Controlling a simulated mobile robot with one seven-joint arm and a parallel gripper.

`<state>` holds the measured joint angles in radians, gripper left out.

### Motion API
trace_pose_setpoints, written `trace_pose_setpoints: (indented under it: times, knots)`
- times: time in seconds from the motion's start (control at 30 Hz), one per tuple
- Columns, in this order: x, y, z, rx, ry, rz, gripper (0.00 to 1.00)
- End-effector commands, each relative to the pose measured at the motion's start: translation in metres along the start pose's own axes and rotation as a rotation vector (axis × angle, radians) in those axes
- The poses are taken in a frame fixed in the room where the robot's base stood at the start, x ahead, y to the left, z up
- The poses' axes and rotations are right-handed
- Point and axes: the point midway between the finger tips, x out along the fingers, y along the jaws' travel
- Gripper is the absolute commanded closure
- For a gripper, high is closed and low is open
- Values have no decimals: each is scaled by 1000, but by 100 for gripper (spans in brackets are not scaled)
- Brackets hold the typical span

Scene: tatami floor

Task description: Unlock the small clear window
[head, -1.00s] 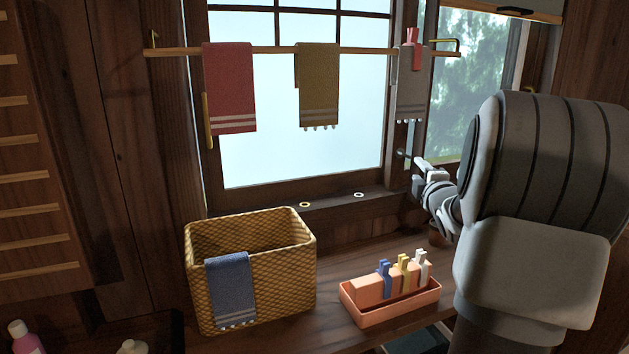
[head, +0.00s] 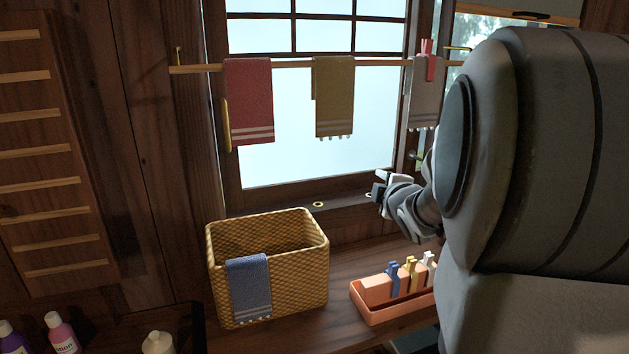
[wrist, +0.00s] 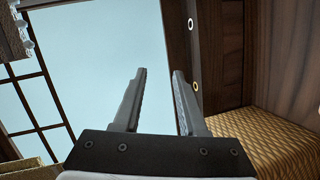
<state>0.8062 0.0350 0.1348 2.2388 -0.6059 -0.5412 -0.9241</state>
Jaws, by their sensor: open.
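The small clear window (head: 478,24), with trees behind it, is at the upper right of the head view. My arm hides most of it. A small round metal knob (head: 413,156) shows on the dark post beside it; I cannot tell whether it is the lock. My gripper (head: 378,188) is in front of the large frosted window's (head: 320,165) lower right corner, to the left of and below the knob. In the wrist view my gripper (wrist: 158,72) is open and empty, its fingers before the frosted pane (wrist: 110,40). The clear window does not show there.
A rod (head: 295,65) holds a red towel (head: 250,105), an olive towel (head: 334,100) and a grey towel (head: 424,100) with a red peg. Below are a wicker basket (head: 300,275) with a blue towel and an orange peg tray (head: 380,312). Two rings (wrist: 194,86) are on the sill.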

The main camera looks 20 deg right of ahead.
Motion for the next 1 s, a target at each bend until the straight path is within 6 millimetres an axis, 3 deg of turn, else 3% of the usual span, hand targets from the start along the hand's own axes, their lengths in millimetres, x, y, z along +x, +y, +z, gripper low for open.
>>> trace_pose_setpoints:
  times: [0.2,0.5,0.7,1.0]
  knots:
    - [-5,-1,-47,41,30,-84,59]
    - [-18,-9,-97,90,49,-189,59]
    - [-24,-13,-113,104,52,-226,59]
    - [-25,-16,-116,108,51,-235,59]
